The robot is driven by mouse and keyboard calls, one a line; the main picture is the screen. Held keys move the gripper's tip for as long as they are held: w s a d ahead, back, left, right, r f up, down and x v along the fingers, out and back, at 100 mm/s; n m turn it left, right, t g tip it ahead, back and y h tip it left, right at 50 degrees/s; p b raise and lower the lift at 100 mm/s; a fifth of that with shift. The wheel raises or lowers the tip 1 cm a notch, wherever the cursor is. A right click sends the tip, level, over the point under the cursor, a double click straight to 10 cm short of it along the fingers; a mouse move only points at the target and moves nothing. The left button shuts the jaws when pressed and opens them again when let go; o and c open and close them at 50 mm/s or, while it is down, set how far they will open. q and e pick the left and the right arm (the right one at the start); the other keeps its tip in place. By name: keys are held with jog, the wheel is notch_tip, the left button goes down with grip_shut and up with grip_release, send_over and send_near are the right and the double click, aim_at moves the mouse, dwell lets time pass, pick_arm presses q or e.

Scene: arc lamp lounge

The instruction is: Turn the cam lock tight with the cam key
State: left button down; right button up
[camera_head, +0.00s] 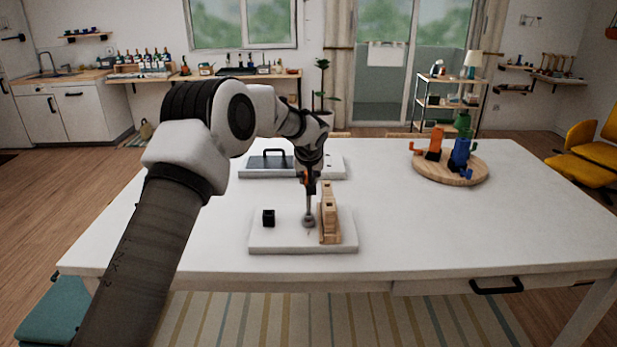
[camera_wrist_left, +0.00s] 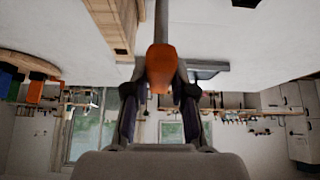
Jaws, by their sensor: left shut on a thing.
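My left gripper (camera_head: 312,180) points down over a white board (camera_head: 275,242) near the table's front edge. It is shut on the orange handle of the cam key (camera_wrist_left: 160,68), seen between the fingers in the left wrist view. The key's grey shaft runs down to the round grey cam lock (camera_head: 309,222), beside an upright wooden panel (camera_head: 329,215). The tip appears to be at the lock, but I cannot tell whether it is seated in it. A small black holder (camera_head: 268,218) stands on the board's left. My right gripper is not in view.
A round wooden board (camera_head: 448,178) with orange, blue and green pieces stands at the back right. The right front of the white table (camera_head: 470,235) is clear.

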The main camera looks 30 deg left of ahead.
pick_arm(q)
jog(key=shift+f+b, duration=0.65)
jog(key=shift+f, duration=0.15)
dwell(0.6)
dwell(0.4)
jog(key=shift+r+m+p, duration=0.15)
jog(key=shift+m+p, duration=0.15)
jog(key=shift+p, duration=0.3)
jog(key=shift+m+h+p, duration=0.4)
jog(key=shift+m+p, duration=0.1)
jog(key=shift+p, duration=0.25)
jog(key=shift+m+t+h+p, duration=0.4)
jog(key=shift+m+h+p, duration=0.7)
jog(key=shift+p, duration=1.95)
jog(key=shift+m+y, duration=0.3)
